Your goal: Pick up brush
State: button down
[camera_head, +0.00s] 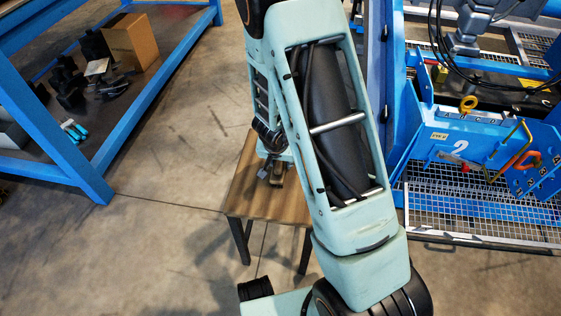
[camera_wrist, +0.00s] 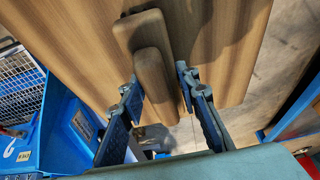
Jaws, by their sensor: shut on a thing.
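The brush (camera_wrist: 154,75) is a brown wooden piece with a rounded block and a narrower raised part, seen in the wrist view. My gripper (camera_wrist: 160,86) has its blue-grey fingers on both sides of the narrower part and is shut on it. The brush is over the wooden table (camera_wrist: 222,45); I cannot tell whether it still touches the top. Its underside is hidden. In the head view my gripper (camera_head: 272,175) is low over the table's (camera_head: 262,207) far part, partly hidden by my arm, and the brush is hard to make out there.
A blue workbench (camera_head: 125,115) at left holds a cardboard box (camera_head: 130,40), dark parts and light-blue items. A blue fixture (camera_head: 450,140) with hoses, a yellow ring and a metal grating (camera_head: 470,212) stands close on the right. Concrete floor (camera_head: 160,230) is open between bench and table.

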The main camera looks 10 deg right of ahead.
jog(key=shift+r+p, duration=0.55)
jog(key=shift+r, duration=0.2)
notch_tip(320, 180, up, 2)
jog(key=shift+r+p, duration=0.1)
jog(key=shift+p, duration=0.8)
jog(key=s+r+p, duration=0.1)
jog(key=r, duration=0.1)
jog(key=s+a+r+p, duration=0.1)
jog(key=s, duration=0.1)
jog(key=s+a+r+p, duration=0.1)
jog(key=r, duration=0.1)
jog(key=shift+s+r+p, duration=0.15)
jog(key=shift+r+p, duration=0.2)
jog(key=s+a+r+p, duration=0.3)
jog(key=s+p, duration=0.4)
jog(key=s, duration=0.1)
jog(key=shift+s+a+r, duration=0.15)
jog(key=shift+s+r, duration=0.15)
